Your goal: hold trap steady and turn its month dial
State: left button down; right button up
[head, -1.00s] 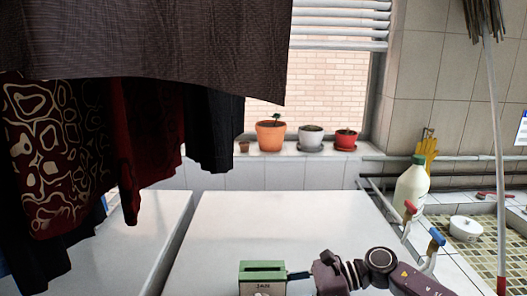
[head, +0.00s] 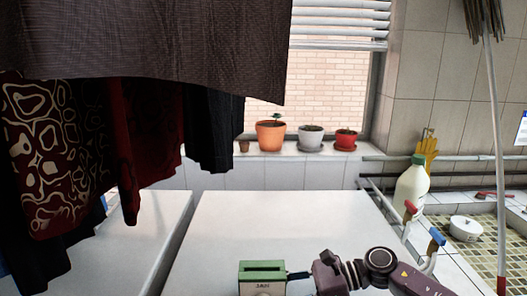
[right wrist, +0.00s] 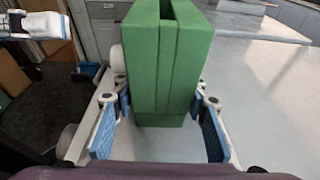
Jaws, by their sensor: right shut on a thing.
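The trap is a green block-like box (head: 263,269) with a dark slot along its top, at the bottom edge of the head view. My right gripper reaches the trap from the right in the head view.
A white counter (head: 270,220) lies around the trap, clear behind it. Dark clothes (head: 60,140) hang at the left. Flower pots (head: 271,136) stand on the sill. A white bottle with a green cap (head: 411,188) and a tiled sink (head: 490,252) are at the right.

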jog(key=o, duration=0.9)
jog(key=shift+o, duration=0.2)
jog(key=shift+d, duration=0.15)
